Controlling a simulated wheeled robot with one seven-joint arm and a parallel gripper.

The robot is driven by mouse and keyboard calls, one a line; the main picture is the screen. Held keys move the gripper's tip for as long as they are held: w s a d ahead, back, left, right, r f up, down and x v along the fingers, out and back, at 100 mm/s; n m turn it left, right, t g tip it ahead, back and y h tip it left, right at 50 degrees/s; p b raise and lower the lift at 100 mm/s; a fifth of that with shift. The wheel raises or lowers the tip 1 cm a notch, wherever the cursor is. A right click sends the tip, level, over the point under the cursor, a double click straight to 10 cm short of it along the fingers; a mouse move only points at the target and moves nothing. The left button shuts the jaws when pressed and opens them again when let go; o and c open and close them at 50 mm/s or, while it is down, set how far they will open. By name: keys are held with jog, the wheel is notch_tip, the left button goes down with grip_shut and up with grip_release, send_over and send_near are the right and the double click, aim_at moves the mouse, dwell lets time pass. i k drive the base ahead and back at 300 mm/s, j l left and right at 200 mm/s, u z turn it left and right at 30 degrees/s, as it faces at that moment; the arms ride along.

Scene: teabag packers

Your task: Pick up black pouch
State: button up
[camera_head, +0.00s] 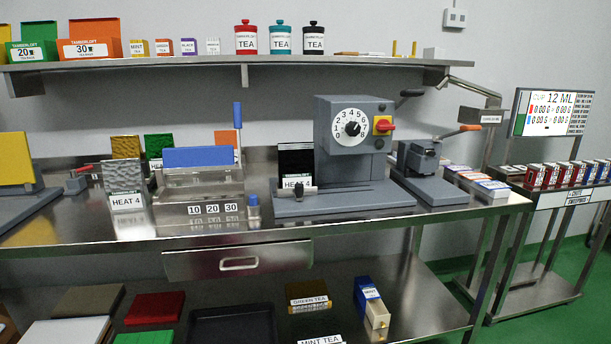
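My gripper is not in view.
A grey dial machine (345,130) stands right of the pouch. A silver pouch (124,180) is further left. A shelf (200,62) with tins and boxes hangs above.

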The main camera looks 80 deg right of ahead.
aim_at(295, 160)
jog(key=i+z, duration=0.1)
jog(key=z, duration=0.4)
jog(key=j+z, duration=0.1)
jog(key=z, duration=0.4)
jog(key=i+j+z, duration=0.1)
jog(key=z, duration=0.4)
